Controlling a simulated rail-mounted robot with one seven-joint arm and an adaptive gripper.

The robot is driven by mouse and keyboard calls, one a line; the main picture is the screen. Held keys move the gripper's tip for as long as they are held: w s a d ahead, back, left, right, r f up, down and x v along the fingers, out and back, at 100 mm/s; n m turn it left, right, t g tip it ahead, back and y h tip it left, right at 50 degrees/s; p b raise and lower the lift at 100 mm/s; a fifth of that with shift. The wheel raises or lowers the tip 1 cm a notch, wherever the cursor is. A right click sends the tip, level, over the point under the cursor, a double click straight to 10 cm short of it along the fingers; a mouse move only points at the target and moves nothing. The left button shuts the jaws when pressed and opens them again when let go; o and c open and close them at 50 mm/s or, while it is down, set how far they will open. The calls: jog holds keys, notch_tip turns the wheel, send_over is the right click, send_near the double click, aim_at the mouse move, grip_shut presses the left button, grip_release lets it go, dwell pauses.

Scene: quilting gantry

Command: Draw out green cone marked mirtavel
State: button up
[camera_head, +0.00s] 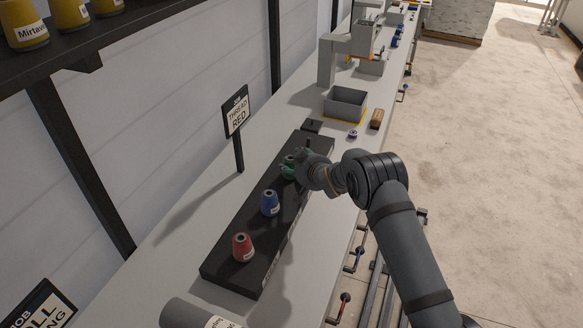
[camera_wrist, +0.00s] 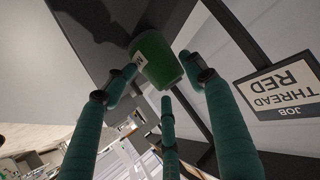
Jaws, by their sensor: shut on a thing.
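The green cone (camera_head: 288,160) is at the far part of a long black rack (camera_head: 232,255) on the bench. My gripper (camera_head: 295,166) reaches it from the right and is shut on it. In the wrist view the green cone (camera_wrist: 156,62) sits between my teal fingers (camera_wrist: 160,85), with the dark rack surface close behind it. A corner of its white label shows, but I cannot read it. I cannot tell whether the cone touches the rack.
A blue cone (camera_head: 270,203) and a red cone (camera_head: 243,247) stand nearer on the rack. A sign reading THREAD RED (camera_head: 237,116) stands left of it. Beyond are a grey bin (camera_head: 346,103), a small spool (camera_head: 352,134) and a brown block (camera_head: 377,119). Yellow cones (camera_head: 24,25) fill an upper shelf.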

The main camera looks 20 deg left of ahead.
jog(key=shift+s+a+r, duration=0.35)
jog(key=shift+a, duration=0.25)
jog(key=c, duration=0.7)
jog(key=shift+r, duration=0.2)
jog(key=shift+c, duration=0.2)
jog(key=shift+w+a+r+p, duration=0.15)
jog(key=shift+w+r+p, duration=0.05)
jog(key=shift+r+p, duration=0.9)
jog(key=shift+r, duration=0.9)
jog(key=shift+s+a+r, duration=0.1)
jog(key=shift+a, duration=0.05)
jog(key=c, duration=0.3)
jog(key=shift+d+r+p, duration=0.25)
jog(key=shift+d+p, duration=0.1)
jog(key=shift+d, duration=0.1)
jog(key=shift+w+d, duration=0.1)
jog(key=shift+w, duration=0.1)
jog(key=shift+c, duration=0.2)
